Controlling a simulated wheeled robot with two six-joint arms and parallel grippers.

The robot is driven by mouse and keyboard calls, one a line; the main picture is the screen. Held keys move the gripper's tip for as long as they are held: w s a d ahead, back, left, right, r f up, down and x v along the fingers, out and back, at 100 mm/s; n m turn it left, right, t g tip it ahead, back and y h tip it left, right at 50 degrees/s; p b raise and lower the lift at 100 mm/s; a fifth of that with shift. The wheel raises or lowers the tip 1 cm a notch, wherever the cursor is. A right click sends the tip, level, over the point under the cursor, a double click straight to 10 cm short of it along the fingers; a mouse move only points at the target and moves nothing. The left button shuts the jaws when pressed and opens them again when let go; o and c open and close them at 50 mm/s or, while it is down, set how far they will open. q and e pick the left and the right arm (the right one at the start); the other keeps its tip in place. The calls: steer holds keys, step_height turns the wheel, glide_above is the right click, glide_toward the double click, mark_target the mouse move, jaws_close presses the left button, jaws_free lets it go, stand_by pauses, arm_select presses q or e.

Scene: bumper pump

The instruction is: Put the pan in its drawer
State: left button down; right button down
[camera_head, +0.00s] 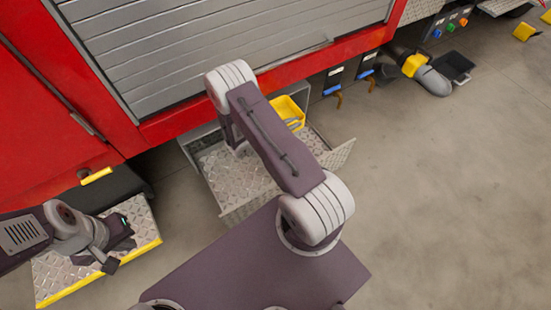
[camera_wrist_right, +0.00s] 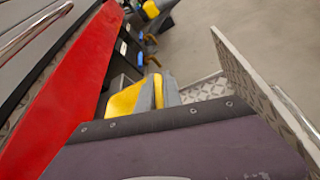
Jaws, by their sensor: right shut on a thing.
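A black shallow pan (camera_head: 453,67) lies on the floor at the upper right of the head view, beside a grey hose elbow. The open drawer (camera_head: 236,176) with a tread-plate floor sticks out of the red truck, partly hidden behind my right arm. Its raised front panel (camera_wrist_right: 262,88) shows at the right of the right wrist view, with a bar handle outside it. A yellow box (camera_head: 287,109) stands at the drawer's inner end. My left gripper (camera_head: 117,250) is empty above the step, its fingers apart. My right gripper is hidden behind my arm in the head view.
A tread-plate step with a yellow edge (camera_head: 140,253) stands left of the drawer. Blue and orange-handled levers (camera_head: 365,74) hang under the truck. A grey hose elbow (camera_head: 432,80) with a yellow part is on the right.

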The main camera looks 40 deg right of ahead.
step_height(320, 180, down, 9)
steer(key=b, duration=0.6)
steer(key=a+f+b, duration=0.3)
steer(key=s+a+f+b, duration=0.1)
steer(key=a+f+b, duration=0.2)
steer(key=a+f, duration=0.1)
steer(key=a+f+b, duration=0.3)
steer(key=a+f, duration=0.1)
steer(key=shift+s, duration=0.35)
steer(key=shift+r, duration=0.25)
steer(key=c, duration=1.9)
jaws_free()
steer(key=shift+f, duration=0.15)
steer(key=o, duration=0.4)
